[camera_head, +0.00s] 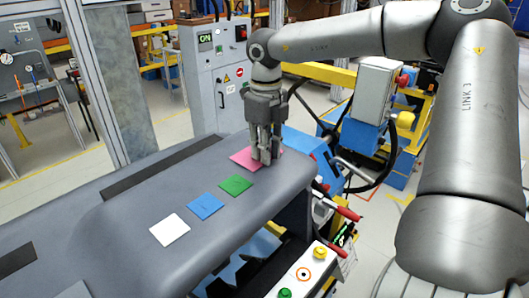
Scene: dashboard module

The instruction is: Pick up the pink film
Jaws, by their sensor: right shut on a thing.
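The pink film (243,158) is a flat pink square at the far end of the grey dashboard module (130,232). My right gripper (264,160) points straight down over its right part and hides some of it. The fingers are close together and shut on the film's right side. The film still appears to lie flat against the dashboard surface. My left gripper is not in view.
A green film (235,185), a blue film (205,206) and a white film (170,230) lie in a row nearer on the dashboard. A control box (303,272) with buttons stands at the front. A grey cabinet (215,85) stands behind.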

